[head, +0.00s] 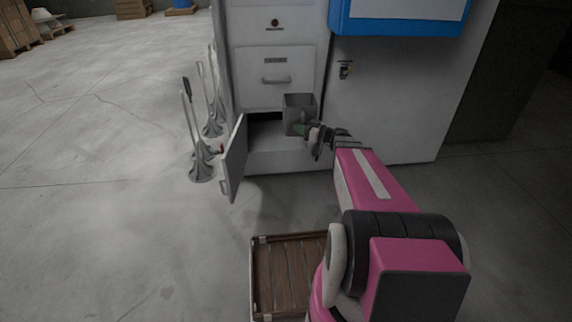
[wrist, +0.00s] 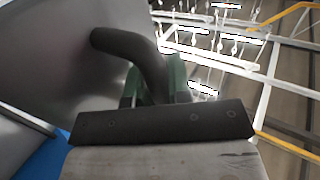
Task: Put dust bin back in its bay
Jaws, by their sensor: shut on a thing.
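The dust bin (head: 298,108) is a grey, open-topped box. It is held upright in front of the cabinet, by the right side of the open bay (head: 264,130). My gripper (head: 305,129) is shut on the bin's handle. In the wrist view the dark curved handle (wrist: 135,45) runs between my green fingertips, with the bin's grey wall (wrist: 60,50) behind it. The bay is a dark opening low in the cabinet, and its door (head: 233,160) stands open to the left. The bin hides the bay's right part, and the bay's inside is too dark to make out.
A closed drawer (head: 274,78) is above the bay. Several metal stands (head: 201,165) are on the floor left of the open door. A wooden crate (head: 285,270) lies on the floor in front, beside my arm.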

